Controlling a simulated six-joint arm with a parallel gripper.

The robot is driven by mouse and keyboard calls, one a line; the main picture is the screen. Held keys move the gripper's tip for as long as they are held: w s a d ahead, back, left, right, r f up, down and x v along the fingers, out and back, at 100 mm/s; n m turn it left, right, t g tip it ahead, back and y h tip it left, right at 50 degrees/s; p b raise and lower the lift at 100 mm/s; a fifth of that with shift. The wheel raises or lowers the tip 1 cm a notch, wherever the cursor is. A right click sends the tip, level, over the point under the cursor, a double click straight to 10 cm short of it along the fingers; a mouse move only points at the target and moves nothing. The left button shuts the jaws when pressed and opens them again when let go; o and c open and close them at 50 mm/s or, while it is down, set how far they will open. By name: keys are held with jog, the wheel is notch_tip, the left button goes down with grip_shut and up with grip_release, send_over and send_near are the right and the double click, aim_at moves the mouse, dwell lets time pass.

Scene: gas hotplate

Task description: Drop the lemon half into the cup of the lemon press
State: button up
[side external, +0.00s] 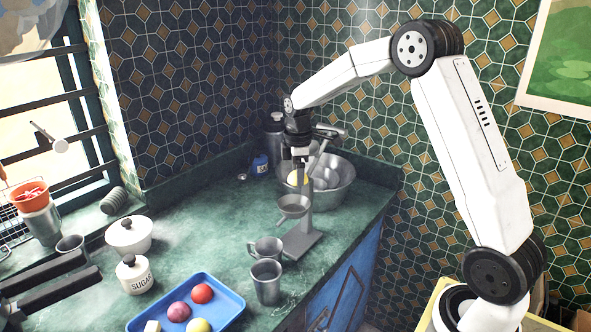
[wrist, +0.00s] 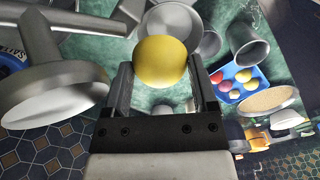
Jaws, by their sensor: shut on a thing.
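The lemon half (wrist: 162,62) shows as a rounded yellow shape between the two fingers of my gripper (wrist: 161,78) in the wrist view. In the side view my gripper (side external: 299,160) points down, shut on the lemon half (side external: 297,179), which hangs a little above the cup (side external: 293,205) of the grey lemon press (side external: 300,241). The lemon half appears apart from the cup. In the wrist view a round grey dish, apparently the cup (wrist: 176,19), lies partly hidden behind the lemon half. The cup's inside is hard to see in the side view.
A large metal bowl (side external: 336,186) stands close behind the press. Metal mugs (side external: 267,281) stand in front of it. A large grey metal part (wrist: 50,92) fills the wrist view's left.

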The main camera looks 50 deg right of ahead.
jog(key=shift+f, duration=0.85)
jog(key=o, duration=1.1)
jog(key=shift+r, duration=0.1)
jog(key=shift+r, duration=3.85)
